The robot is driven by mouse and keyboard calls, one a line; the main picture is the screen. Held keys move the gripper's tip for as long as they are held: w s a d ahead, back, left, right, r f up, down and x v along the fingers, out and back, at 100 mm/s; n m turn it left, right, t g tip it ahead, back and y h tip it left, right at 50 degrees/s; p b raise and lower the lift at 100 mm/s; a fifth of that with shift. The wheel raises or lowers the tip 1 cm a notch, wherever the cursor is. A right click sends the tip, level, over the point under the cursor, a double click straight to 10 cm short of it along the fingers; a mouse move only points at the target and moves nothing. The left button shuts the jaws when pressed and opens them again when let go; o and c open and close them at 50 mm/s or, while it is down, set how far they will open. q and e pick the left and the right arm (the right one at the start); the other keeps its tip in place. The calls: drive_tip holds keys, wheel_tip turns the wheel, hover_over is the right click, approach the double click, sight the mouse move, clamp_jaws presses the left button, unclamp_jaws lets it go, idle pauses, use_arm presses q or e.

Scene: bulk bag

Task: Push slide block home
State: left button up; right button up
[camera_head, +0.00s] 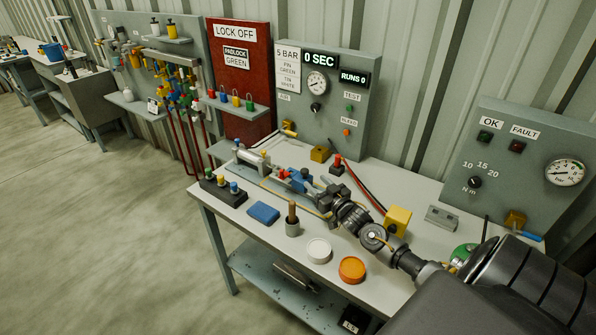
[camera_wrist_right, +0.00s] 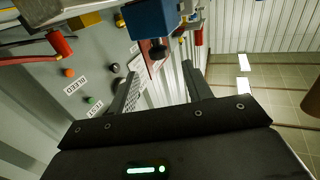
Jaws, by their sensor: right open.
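The slide block, which I take to be the blue block (camera_head: 299,178), sits at the near right end of a metal rail and cylinder rig (camera_head: 257,161) on the workbench. In the right wrist view the blue block (camera_wrist_right: 153,18) shows at the top, just beyond the fingertips. My right gripper (camera_head: 318,196) is beside the block's right end; in the wrist view its two fingers (camera_wrist_right: 160,69) stand apart with nothing clamped between them. Whether a finger touches the block I cannot tell. My left gripper is in neither view.
The bench (camera_head: 225,212) also holds a blue pad (camera_head: 263,213), a white lid (camera_head: 319,250), an orange lid (camera_head: 352,269), a cup with a brush (camera_head: 292,222) and a yellow block (camera_head: 397,220). The gauge panel (camera_head: 325,95) stands behind, reading 0 SEC.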

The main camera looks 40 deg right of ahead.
sight(307, 174)
drive_tip(key=w+b, duration=0.2)
drive_tip(key=w, duration=0.1)
drive_tip(key=w+b, duration=0.2)
drive_tip(key=w, duration=0.1)
drive_tip(key=w+d+b, duration=0.1)
drive_tip(key=w+b, duration=0.2)
drive_tip(key=shift+d, duration=0.1)
drive_tip(key=shift+w+r+b, duration=0.15)
drive_tip(key=shift+w+b, duration=0.3)
drive_tip(key=shift+w, duration=0.2)
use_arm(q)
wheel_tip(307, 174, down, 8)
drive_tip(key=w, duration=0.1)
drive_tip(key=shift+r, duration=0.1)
use_arm(e)
drive_tip(key=shift+c, duration=0.2)
clamp_jaws()
